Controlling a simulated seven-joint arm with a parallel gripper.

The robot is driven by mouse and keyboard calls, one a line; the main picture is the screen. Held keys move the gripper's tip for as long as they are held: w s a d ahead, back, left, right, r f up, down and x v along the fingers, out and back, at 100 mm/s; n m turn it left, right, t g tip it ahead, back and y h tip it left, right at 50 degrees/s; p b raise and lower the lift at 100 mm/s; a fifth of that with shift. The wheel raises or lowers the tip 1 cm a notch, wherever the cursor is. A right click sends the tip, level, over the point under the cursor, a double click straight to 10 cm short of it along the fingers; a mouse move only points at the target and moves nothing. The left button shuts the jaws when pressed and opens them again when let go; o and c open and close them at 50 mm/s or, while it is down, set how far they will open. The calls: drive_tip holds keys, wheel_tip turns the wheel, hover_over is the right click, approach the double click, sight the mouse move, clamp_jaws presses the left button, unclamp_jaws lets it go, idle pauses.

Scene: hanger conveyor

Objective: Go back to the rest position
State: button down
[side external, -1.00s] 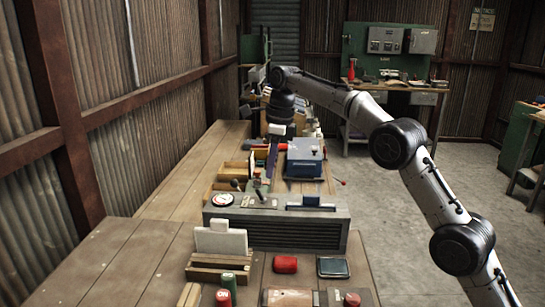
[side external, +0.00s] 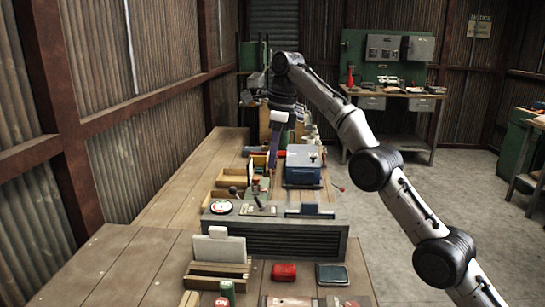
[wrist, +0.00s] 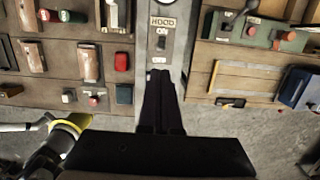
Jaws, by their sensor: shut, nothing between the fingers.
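My gripper (side external: 271,167) hangs over the long wooden bench, pointing down with its dark fingers together and nothing held. In the wrist view my gripper (wrist: 160,74) shows two dark fingers side by side, shut. Their tips overlap the near end of a grey panel marked HOOD (wrist: 163,45). I cannot tell the exact height of the tips above the bench. In the side view the tips appear beyond the grey control console (side external: 275,238) and left of a blue box (side external: 303,168).
The bench (side external: 185,195) holds a white plate in a wooden rack (side external: 218,249), a red item (side external: 284,272) and a dark tray (side external: 332,275). A corrugated wall stands at the left. A green-backed workbench (side external: 390,91) is behind.

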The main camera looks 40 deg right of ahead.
drive_tip(key=s+r+t, duration=0.2)
drive_tip(key=s+r, duration=0.8)
drive_tip(key=r, duration=0.4)
drive_tip(key=s+r+n+t, duration=0.15)
drive_tip(key=s+n, duration=0.45)
drive_tip(key=s, duration=0.8)
drive_tip(key=s+f+n, duration=0.8)
drive_tip(key=s+f, duration=0.1)
drive_tip(key=s, duration=0.3)
drive_tip(key=s+f+n, duration=0.2)
drive_tip(key=f+n, duration=0.4)
drive_tip(key=f, duration=0.1)
drive_tip(key=s+f+n+h, duration=0.1)
drive_tip(key=s+f+n, duration=0.1)
drive_tip(key=f+n, duration=0.5)
drive_tip(key=shift+s+d+f+t, duration=0.3)
drive_tip(key=shift+f+t, duration=0.15)
drive_tip(key=shift+f, duration=0.2)
